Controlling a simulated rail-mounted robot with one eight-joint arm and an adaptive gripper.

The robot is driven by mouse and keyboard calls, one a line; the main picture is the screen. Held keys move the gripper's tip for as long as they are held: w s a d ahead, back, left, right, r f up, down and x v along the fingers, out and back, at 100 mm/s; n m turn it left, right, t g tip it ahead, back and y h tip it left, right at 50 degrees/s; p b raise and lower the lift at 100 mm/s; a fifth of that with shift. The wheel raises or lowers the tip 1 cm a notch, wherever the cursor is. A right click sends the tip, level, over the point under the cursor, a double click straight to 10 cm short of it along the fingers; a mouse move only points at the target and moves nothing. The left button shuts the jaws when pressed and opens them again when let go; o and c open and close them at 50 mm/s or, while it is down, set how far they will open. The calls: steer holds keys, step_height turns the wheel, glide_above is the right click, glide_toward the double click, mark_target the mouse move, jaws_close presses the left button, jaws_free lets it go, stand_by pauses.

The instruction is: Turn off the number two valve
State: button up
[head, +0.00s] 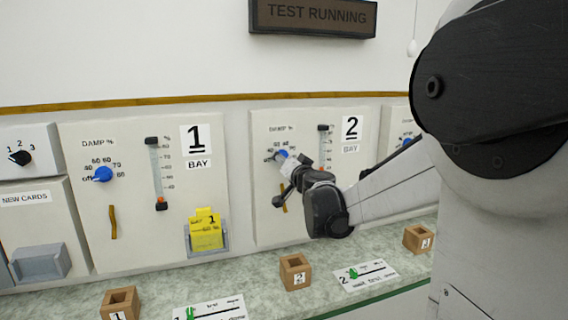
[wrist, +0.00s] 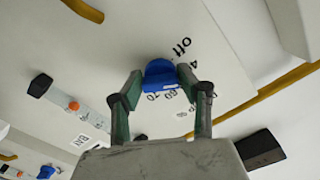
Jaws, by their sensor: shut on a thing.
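The bay 2 panel (head: 262,220) carries a blue knob (head: 281,155) under a "DAMP %" label, left of the big "2" sign (head: 351,128). My gripper (head: 287,163) reaches it from the lower right and partly covers the knob and its dial. In the wrist view, the blue knob (wrist: 160,72) sits between the two fingertips of my gripper (wrist: 158,82), which is shut on it. The dial's "off" mark (wrist: 182,47) shows beside the knob, with numbers around it. I cannot tell for sure which mark the knob points at.
Bay 1 panel has a similar blue knob (head: 103,174), a slider (head: 157,175) and a yellow card (head: 206,230). Bay 2's slider (head: 323,135) is close to my arm. Wooden blocks (head: 295,272) stand on the counter below. A sign (head: 313,16) reads "TEST RUNNING".

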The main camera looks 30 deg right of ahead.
steer(key=shift+s+d+f+n+b, duration=0.1)
steer(key=shift+n+b, duration=0.55)
steer(key=shift+n, duration=3.65)
steer(key=o, duration=1.1)
steer(key=shift+o, duration=0.2)
steer(key=v, duration=1.2)
